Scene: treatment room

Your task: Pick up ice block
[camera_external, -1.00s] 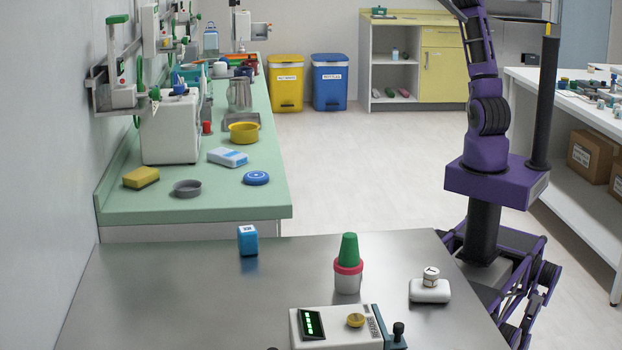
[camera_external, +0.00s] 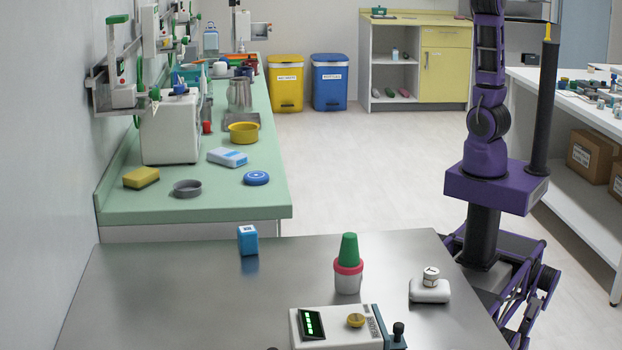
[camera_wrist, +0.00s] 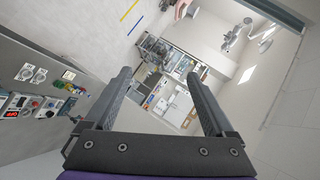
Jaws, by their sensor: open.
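No thing is plainly marked as the ice block. Candidates are a blue cube (camera_external: 248,241) with a pale label, standing on the metal table, and a flat white and light-blue block (camera_external: 228,157) lying on the green counter. I cannot tell which one it is. In the wrist view my gripper (camera_wrist: 157,75) is open, its two fingers wide apart with nothing between them. It points across the tilted room, away from both blocks. In the external view my gripper is out of frame above, with my purple arm standing at the right beyond the metal table.
The metal table (camera_external: 190,310) also bears a red-and-white cup (camera_external: 347,282) with a green cone, a white block (camera_external: 430,291) and a white device (camera_external: 320,338). The counter holds a yellow sponge (camera_external: 141,177) and a grey dish (camera_external: 187,188). Floor between counter and arm is clear.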

